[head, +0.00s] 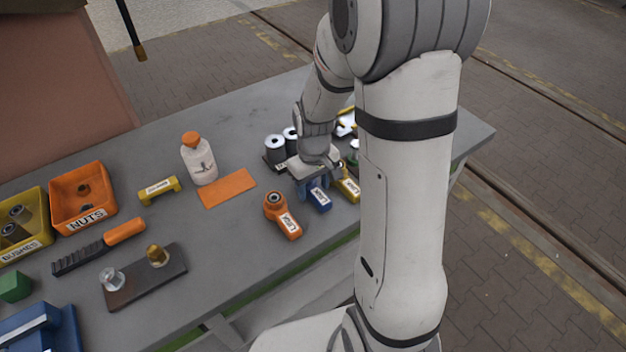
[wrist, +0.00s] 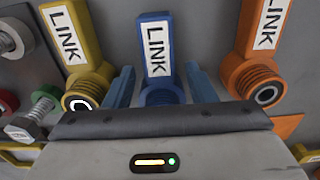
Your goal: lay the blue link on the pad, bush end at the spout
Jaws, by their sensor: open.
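The blue link (head: 320,200) lies on the grey bench, its label facing up. In the wrist view the blue link (wrist: 155,50) has its threaded-looking bush end nearest my gripper, partly hidden by the gripper body. My gripper (head: 312,186) is open, its blue fingers (wrist: 160,88) on either side of the link's bush end; contact cannot be told. A flat orange pad (head: 227,188) lies bare to the left. A white bottle (head: 200,163) with an orange cap stands behind the pad's left end; its spout direction is unclear.
An orange link (head: 284,218) lies left of the blue one, a yellow link (head: 349,190) right of it. Bench between pad and orange link is clear.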

